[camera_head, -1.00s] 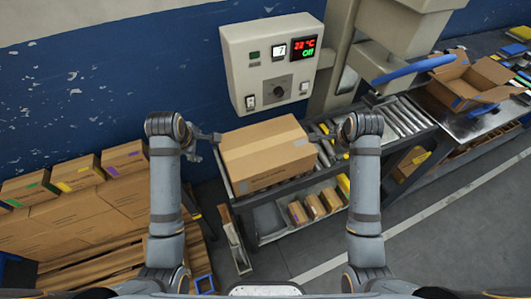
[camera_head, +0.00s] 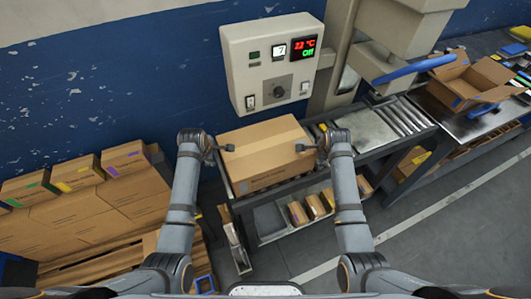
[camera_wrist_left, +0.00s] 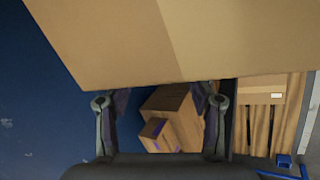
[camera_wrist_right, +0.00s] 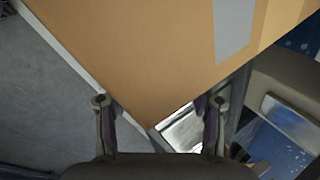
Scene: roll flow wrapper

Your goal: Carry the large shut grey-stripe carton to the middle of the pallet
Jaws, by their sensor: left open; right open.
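The large shut carton with a grey stripe (camera_head: 265,152) rests on the near end of the roller table, below the control box. My left gripper (camera_head: 224,148) is open at the carton's left side. In the left wrist view the carton (camera_wrist_left: 190,40) fills the top, close beyond the open fingers (camera_wrist_left: 160,103). My right gripper (camera_head: 310,147) is open at the carton's right side. In the right wrist view the carton (camera_wrist_right: 140,50) with its grey patch lies just beyond the open fingers (camera_wrist_right: 160,105). The wooden pallet (camera_head: 110,262) is at lower left, with cartons stacked on its back part.
Small cartons with green, yellow and purple marks (camera_head: 76,172) top the pallet stack. The control box (camera_head: 270,62) stands behind the carton. Small boxes (camera_head: 315,205) lie on the shelf below. An open carton (camera_head: 470,80) sits at the right. The floor at lower right is clear.

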